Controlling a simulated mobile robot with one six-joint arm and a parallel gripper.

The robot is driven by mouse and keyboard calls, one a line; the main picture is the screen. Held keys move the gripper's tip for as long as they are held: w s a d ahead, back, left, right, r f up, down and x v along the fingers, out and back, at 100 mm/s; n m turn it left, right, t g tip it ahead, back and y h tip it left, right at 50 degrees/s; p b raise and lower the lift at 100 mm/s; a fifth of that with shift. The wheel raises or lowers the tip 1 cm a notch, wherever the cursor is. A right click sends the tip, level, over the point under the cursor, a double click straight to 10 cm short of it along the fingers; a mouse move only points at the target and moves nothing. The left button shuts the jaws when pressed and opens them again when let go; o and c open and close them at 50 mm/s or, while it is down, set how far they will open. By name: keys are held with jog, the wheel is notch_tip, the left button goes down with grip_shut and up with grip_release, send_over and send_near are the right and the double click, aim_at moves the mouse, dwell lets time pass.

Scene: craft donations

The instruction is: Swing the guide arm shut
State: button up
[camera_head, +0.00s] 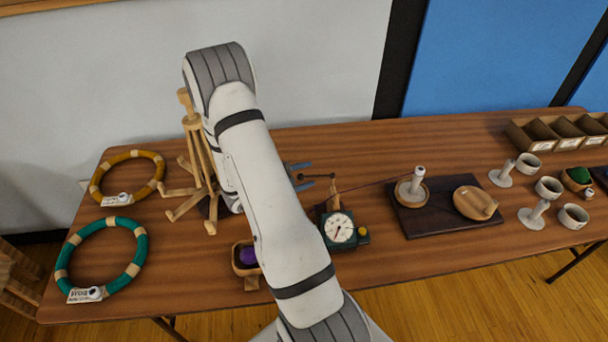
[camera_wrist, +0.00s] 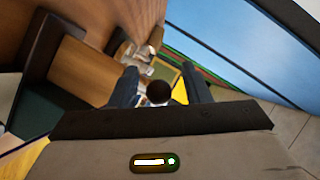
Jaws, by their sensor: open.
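A dark green device with a white dial (camera_head: 338,229) stands near the table's middle, partly hidden behind my arm. A thin dark guide arm (camera_head: 318,177) with a small round knob reaches left from the top of its short wooden post (camera_head: 334,196). My gripper (camera_head: 322,170) is at the guide arm, its two blue-grey fingers apart. In the wrist view, a dark round knob (camera_wrist: 158,93) shows between the open fingers (camera_wrist: 160,86). I cannot tell if either finger touches it.
A wooden stand (camera_head: 203,165) and two rings, ochre (camera_head: 95,183) and teal (camera_head: 140,245), are at left. A bowl with a purple ball (camera_head: 248,256) is left of the dial. A dark board (camera_head: 437,226), cups and a divided tray (camera_head: 515,137) are at right.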

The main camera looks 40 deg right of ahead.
jog(key=shift+d, duration=0.25)
grip_shut()
dwell(0.3)
